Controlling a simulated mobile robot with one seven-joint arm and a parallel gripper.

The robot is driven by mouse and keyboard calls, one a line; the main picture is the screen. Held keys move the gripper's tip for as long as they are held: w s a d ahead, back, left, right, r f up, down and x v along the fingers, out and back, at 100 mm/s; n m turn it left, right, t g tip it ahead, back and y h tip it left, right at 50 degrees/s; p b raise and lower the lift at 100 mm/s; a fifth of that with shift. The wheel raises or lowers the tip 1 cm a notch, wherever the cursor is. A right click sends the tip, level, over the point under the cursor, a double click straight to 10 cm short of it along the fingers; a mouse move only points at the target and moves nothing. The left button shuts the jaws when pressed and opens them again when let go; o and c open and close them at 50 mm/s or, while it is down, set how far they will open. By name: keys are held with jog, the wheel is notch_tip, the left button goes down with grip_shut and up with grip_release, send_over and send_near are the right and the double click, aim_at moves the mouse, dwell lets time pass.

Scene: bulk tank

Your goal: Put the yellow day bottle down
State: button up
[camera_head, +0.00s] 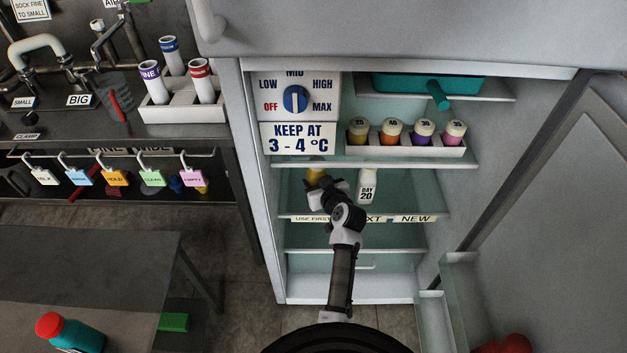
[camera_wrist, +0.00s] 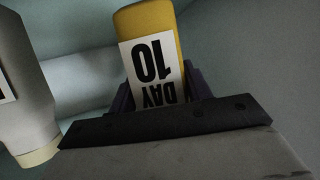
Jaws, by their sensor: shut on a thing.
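The yellow day bottle (camera_head: 315,176) is inside the open fridge, at the left part of the middle shelf. In the wrist view the yellow bottle (camera_wrist: 152,38) has a white label reading DAY 10, upside down in the picture. My gripper (camera_head: 319,184) is shut on it, with dark fingers on both sides of the bottle (camera_wrist: 160,92). My arm hides its lower part, so I cannot tell whether it touches the shelf. The middle shelf (camera_head: 420,205) has front labels "USE FIRST" (camera_head: 312,218), one partly hidden ending "XT", and "NEW" (camera_head: 415,218).
A white DAY 20 bottle (camera_head: 367,186) stands right of my gripper, also close by in the wrist view (camera_wrist: 22,95). Above, a white rack (camera_head: 400,150) holds several small capped bottles. The shelf's right part is clear. The fridge door (camera_head: 560,190) stands open at right.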

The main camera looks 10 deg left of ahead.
jog(key=shift+w+a, duration=0.5)
jog(key=shift+w, duration=0.3)
jog(key=f, duration=0.2)
jog(key=w+f, duration=0.1)
jog(key=shift+a+p, duration=0.3)
jog(key=shift+p, duration=0.1)
jog(key=shift+f, duration=0.2)
jog(key=shift+f, duration=0.2)
jog(key=o, duration=1.2)
jog(key=shift+s, duration=0.1)
jog(key=shift+c, duration=0.2)
